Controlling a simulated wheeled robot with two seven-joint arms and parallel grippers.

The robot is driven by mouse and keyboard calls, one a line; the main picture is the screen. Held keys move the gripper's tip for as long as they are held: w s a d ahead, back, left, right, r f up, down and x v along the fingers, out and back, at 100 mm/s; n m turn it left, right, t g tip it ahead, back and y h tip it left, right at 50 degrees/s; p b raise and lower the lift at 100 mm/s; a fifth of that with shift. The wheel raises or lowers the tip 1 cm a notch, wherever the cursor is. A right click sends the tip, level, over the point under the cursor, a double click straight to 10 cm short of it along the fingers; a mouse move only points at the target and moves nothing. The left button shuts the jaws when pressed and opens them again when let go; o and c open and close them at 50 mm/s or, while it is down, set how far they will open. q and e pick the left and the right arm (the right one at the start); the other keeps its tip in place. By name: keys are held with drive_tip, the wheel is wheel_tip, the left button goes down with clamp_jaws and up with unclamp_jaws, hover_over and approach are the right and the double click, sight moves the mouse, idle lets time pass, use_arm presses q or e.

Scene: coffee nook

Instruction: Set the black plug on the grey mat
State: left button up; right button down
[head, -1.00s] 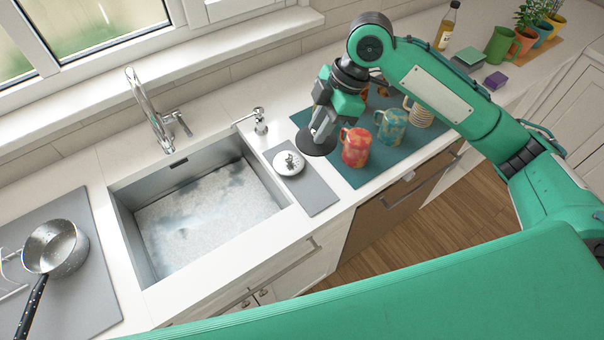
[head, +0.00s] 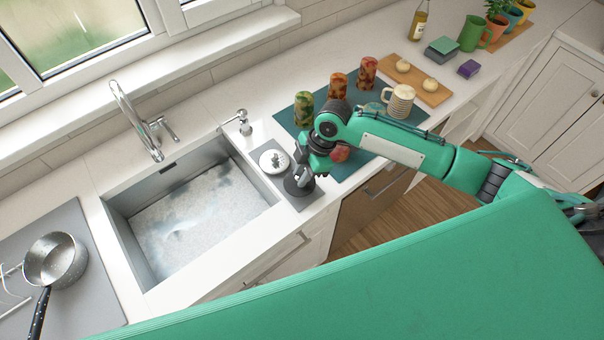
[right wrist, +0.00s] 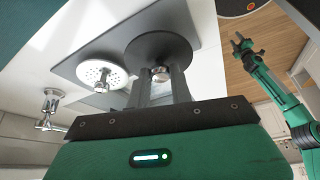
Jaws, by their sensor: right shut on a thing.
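The black plug (head: 293,189) is a dark round disc with a small metal knob. My right gripper (head: 303,178) is shut on this knob; the right wrist view shows the plug (right wrist: 160,47) between its fingers (right wrist: 163,82). The plug is over the near end of the small grey mat (head: 301,206), beside the sink. I cannot tell whether it touches the mat (right wrist: 139,28). My left gripper (right wrist: 241,41) shows in the right wrist view, open and empty, away from the mat; it is out of the head view.
A white round strainer (head: 274,161) lies on the mat, close beside the plug. The sink (head: 195,205) is to the left, with a soap dispenser (head: 243,122) behind the mat. A teal mat (head: 288,121) with cups and a striped mug (head: 400,101) lies right.

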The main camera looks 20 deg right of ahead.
drive_tip(key=shift+f, duration=0.95)
drive_tip(key=c, duration=1.3)
unclamp_jaws()
drive_tip(key=shift+f, duration=0.15)
drive_tip(key=shift+o, duration=0.2)
